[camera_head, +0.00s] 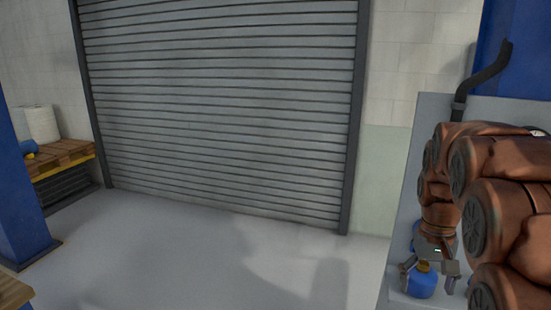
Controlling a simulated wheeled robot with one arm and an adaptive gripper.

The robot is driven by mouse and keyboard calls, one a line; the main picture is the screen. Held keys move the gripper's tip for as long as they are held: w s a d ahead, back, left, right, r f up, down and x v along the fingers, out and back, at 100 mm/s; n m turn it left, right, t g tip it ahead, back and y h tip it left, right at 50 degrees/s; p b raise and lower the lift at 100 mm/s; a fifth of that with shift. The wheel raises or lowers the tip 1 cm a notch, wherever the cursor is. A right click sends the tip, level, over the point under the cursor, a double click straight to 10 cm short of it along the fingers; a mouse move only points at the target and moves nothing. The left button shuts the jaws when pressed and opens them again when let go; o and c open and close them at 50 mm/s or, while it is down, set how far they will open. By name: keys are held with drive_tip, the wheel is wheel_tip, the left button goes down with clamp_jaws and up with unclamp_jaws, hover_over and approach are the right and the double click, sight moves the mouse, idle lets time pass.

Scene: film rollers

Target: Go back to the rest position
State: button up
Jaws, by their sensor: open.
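My gripper (430,280) is at the lower right, at the end of my bent copper-coloured arm, pointing down. Its fingers are open and stand apart on either side of a blue roller with a yellow top (422,285). I cannot tell whether the fingers touch it. The roller is on a pale grey stand or panel (398,290). Part of the roller and of the stand is hidden behind my gripper and arm.
A grey roller shutter (220,100) fills the back wall. Blue posts stand at the left (20,200) and the upper right. The grey floor (200,260) in the middle is clear.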

drive_tip(key=s+a+f+n, duration=0.1)
drive_tip(key=s+a, duration=0.3)
drive_tip(key=s, duration=0.4)
drive_tip(key=s+a+f+n, duration=0.1)
drive_tip(key=s+a+f, duration=0.2)
drive_tip(key=s+a, duration=0.2)
drive_tip(key=s+a+f, duration=0.2)
drive_tip(key=s+a, duration=0.3)
drive_tip(key=s, duration=0.6)
drive_tip(key=shift+s+a+n+g, duration=0.2)
drive_tip(key=shift+n+g, duration=0.1)
drive_tip(key=shift+n, duration=0.1)
drive_tip(key=shift+f, duration=0.1)
